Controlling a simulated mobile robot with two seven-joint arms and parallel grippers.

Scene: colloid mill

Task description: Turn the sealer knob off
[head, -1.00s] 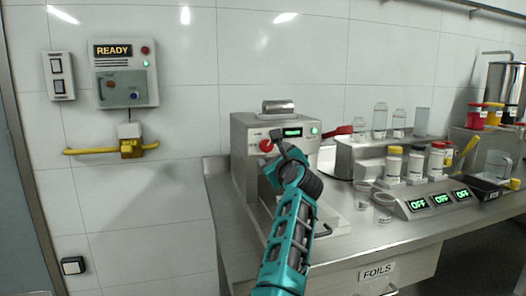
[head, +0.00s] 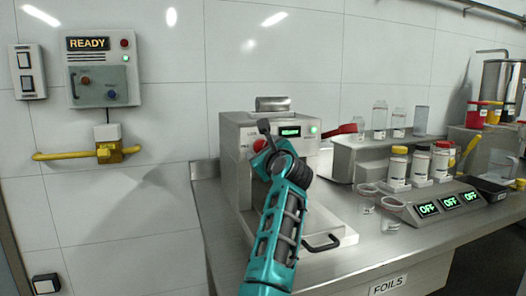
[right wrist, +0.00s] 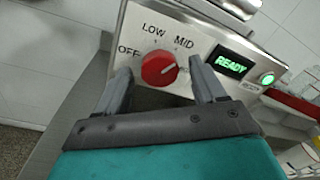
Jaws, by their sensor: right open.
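The sealer (head: 231,170) is a steel box on the bench against the wall. Its front has a red knob (right wrist: 158,69), a green READY display (right wrist: 231,62) and a lit green button (right wrist: 267,80). OFF, LOW and MID show around the knob. The knob's white mark points right, past MID, toward a label hidden behind a finger. My right gripper (right wrist: 158,68) is open, with its fingers on either side of the knob; I cannot tell whether they touch it. In the head view my right gripper (head: 268,135) partly covers the knob (head: 260,146). My left gripper is out of view.
A red handle (head: 342,131) sticks out at the sealer's right. Right of it are a bottle shelf (head: 365,160), clear cups (head: 390,206) and scales reading OFF (head: 450,206).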

